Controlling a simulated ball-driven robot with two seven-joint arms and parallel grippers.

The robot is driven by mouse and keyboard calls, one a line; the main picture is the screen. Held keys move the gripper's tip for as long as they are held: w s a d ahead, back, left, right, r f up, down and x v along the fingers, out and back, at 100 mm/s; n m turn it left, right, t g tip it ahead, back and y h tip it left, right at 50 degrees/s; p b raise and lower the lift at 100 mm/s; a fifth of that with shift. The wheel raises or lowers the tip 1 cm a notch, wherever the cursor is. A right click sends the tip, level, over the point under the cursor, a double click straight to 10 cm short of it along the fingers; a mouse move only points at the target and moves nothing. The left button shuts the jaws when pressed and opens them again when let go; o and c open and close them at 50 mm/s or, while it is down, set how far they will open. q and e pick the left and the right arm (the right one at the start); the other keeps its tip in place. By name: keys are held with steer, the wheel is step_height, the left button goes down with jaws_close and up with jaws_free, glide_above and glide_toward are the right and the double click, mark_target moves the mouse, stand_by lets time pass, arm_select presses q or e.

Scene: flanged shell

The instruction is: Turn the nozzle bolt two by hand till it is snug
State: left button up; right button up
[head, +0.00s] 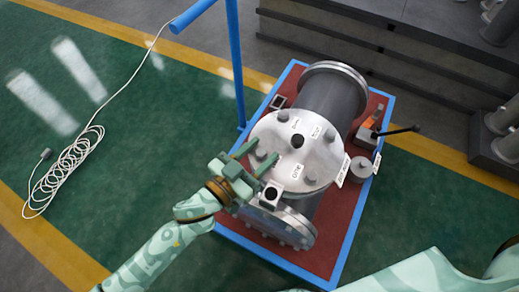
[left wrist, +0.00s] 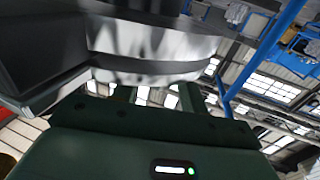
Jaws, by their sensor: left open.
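The grey flanged shell (head: 335,98) lies on a red, blue-edged platform, with a pale round cover plate (head: 270,124) facing up. Several bolts with small white labels ring the plate's central hole; the labels are too small to read surely. My left gripper (head: 267,148) is open at the plate's left side, its fingers pointing up-right. A bolt head (head: 261,151) shows between the fingers; I cannot tell whether they touch it, or whether it is bolt two. The left wrist view shows a blurred pale metal rim (left wrist: 150,50) close above the dark gripper body. My right gripper is out of view.
A blue post (head: 237,70) stands just behind the platform's left side. An orange-and-black tool (head: 368,132) and a grey cylinder (head: 360,170) are at the platform's right. A white coiled cable (head: 68,170) lies on the green floor at left. Grey steps (head: 400,50) rise behind.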

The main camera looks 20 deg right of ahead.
arm_select(q)
steer(key=shift+w+d, duration=0.1)
steer(key=shift+d, duration=0.25)
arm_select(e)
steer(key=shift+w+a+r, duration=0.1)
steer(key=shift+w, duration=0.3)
arm_select(q)
jaws_close()
steer(key=shift+r, duration=0.1)
